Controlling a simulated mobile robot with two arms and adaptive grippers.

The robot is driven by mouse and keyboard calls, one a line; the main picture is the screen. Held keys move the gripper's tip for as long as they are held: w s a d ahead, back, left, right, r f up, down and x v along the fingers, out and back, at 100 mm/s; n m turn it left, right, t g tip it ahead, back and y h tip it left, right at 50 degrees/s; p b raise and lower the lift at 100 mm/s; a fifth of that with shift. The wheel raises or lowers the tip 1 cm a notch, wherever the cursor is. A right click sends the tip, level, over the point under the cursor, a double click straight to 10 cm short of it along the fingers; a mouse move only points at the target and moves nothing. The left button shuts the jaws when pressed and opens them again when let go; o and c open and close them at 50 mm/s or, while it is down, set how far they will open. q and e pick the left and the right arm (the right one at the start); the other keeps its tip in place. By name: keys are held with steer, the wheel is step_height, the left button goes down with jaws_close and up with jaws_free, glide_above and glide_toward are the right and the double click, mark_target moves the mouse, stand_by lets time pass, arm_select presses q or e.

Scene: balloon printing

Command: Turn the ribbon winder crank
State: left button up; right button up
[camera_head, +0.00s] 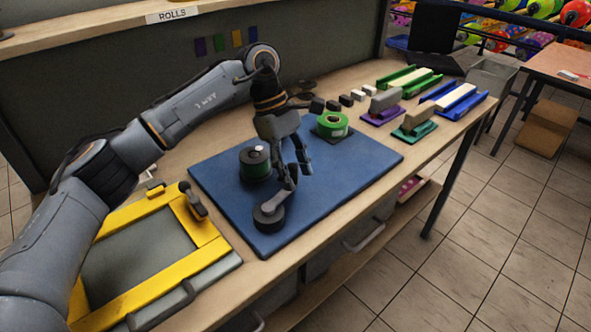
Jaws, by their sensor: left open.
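A dark round drum with a green band and a pale knob on top (256,163) stands on the blue mat (350,170). My left gripper (297,178) points down over the mat, open, right of the drum and above and right of the disc. Its fingertips overlap the disc's upright part in the picture; contact is unclear. My right gripper is not in view.
A green roll (332,124) sits on a dark plate behind the gripper. A yellow frame (125,295) lies at the left, partly under my left arm. Green (410,79) and blue (455,101) trays and small blocks stand at the right. The mat's right part is clear.

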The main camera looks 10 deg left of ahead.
arm_select(q)
steer(key=v, duration=1.2)
steer(key=shift+d, duration=0.1)
